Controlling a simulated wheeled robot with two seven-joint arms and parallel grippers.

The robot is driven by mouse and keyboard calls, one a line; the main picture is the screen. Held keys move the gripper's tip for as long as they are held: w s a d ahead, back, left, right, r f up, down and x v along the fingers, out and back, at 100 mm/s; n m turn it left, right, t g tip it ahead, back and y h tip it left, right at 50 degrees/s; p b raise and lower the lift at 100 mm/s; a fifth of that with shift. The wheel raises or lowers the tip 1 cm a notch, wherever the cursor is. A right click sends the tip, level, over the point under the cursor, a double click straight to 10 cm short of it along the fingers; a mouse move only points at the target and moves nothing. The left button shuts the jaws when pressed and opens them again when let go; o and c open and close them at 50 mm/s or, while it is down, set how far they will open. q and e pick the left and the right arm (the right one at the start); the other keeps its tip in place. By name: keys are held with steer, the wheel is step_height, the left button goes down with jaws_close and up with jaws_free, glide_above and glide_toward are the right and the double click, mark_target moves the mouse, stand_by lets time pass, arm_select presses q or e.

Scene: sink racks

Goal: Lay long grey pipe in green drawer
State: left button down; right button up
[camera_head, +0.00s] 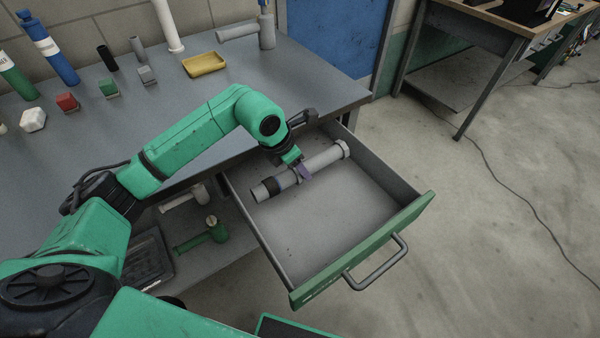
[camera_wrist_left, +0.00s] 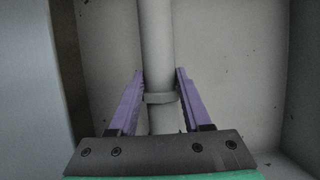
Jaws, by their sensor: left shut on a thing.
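The long grey pipe (camera_head: 325,159) is inside the open green drawer (camera_head: 375,241), at its back part, lying slantwise. A wider collar shows at its right end and a dark band near its left end. My left gripper (camera_head: 304,173) reaches down into the drawer and is shut on the pipe near its middle. In the left wrist view the pipe (camera_wrist_left: 157,50) runs between the two purple fingers (camera_wrist_left: 160,92), with a ring on it between the fingertips. Whether the pipe touches the drawer floor I cannot tell. My right gripper is not in view.
The grey bench top (camera_head: 185,97) carries bottles, small coloured blocks, a yellow tray (camera_head: 204,64) and grey pipe fittings (camera_head: 266,30). A lower shelf left of the drawer holds a green fitting (camera_head: 216,231). The front of the drawer floor is empty.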

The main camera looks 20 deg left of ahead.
mark_target(300, 175)
arm_select(q)
step_height(300, 175, down, 3)
steer(key=shift+r, duration=0.1)
steer(key=c, duration=0.8)
jaws_free()
steer(key=shift+f, duration=0.25)
steer(key=o, duration=0.5)
steer(key=shift+c, duration=0.2)
